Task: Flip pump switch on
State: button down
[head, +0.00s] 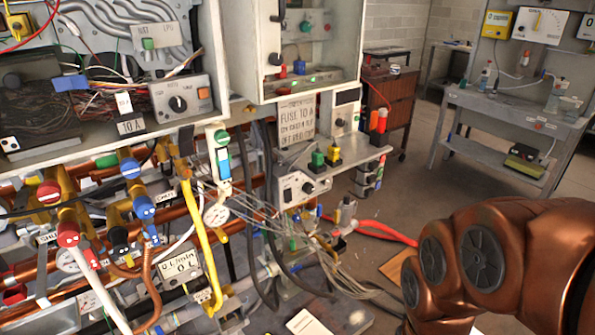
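No label that I can read says pump, so I cannot tell which control is the pump switch. A grey control box (180,101) with a black rotary knob and small orange parts sits at the upper left, under a green part beside "NAT" and "LPG" lettering. A lower grey box (303,187) with dark knobs stands at the centre. A white upright strip (219,158) with green and light-blue parts hangs between them. My copper-coloured arm fills the lower right corner. My gripper is outside the picture.
Loose wires and black hoses (262,200) hang at the centre. Red pliers handles (372,230) stick out near my arm. A grey workbench (510,115) stands at the back right, with open floor before it.

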aim_at(288, 196)
jog(key=z, duration=0.05)
jog(key=k, duration=0.6)
jog(key=u, duration=1.1)
jog(key=i, duration=1.15)
jog(key=u, duration=0.05)
